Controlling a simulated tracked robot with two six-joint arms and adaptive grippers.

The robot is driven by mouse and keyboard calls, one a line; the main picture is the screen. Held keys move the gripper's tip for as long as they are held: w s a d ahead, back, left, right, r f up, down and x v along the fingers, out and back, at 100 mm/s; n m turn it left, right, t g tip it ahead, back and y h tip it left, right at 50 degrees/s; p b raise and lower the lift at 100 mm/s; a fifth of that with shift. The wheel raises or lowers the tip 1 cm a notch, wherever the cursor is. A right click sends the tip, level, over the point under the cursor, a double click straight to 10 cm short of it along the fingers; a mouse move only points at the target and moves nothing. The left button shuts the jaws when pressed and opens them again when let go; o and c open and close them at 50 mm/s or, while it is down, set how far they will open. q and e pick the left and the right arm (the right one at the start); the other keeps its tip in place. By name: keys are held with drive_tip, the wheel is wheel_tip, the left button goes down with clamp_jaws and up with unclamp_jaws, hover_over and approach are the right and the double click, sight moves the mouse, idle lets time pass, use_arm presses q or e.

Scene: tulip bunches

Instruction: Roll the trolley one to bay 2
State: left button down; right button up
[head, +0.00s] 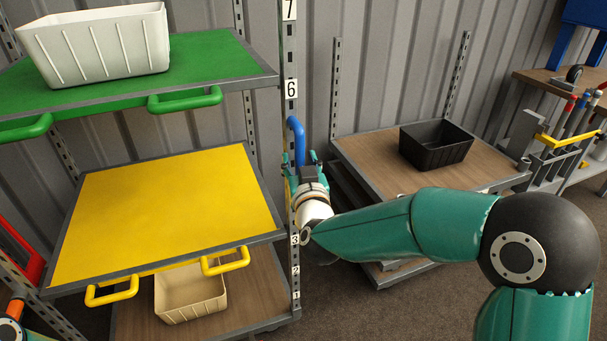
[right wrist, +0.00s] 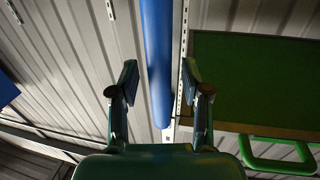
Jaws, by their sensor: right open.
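A trolley with a wood-brown top (head: 375,155) and grey rim stands right of the rack, lower levels partly hidden by my right arm. I see no clear number on it. A blue upright bar (head: 296,132), bent at the top, stands beside the rack's numbered post; I cannot tell what it is fixed to. My right gripper (head: 300,165) is open at this bar. In the right wrist view the bar (right wrist: 158,50) runs upright between the open fingers (right wrist: 162,85), with gaps both sides. My left gripper is out of view; part of my left arm shows at bottom left.
A rack at left has a green shelf (head: 215,58) with a white bin (head: 100,47), a yellow shelf (head: 170,215), and a beige bin (head: 190,295) below. A black bin (head: 435,147) sits on the trolley. A workbench (head: 545,78) stands at far right.

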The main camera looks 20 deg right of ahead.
drive_tip(key=s+a, duration=0.1)
drive_tip(key=s, duration=1)
drive_tip(key=shift+s+a, duration=0.15)
drive_tip(key=shift+s, duration=0.15)
drive_tip(key=shift+f, duration=0.1)
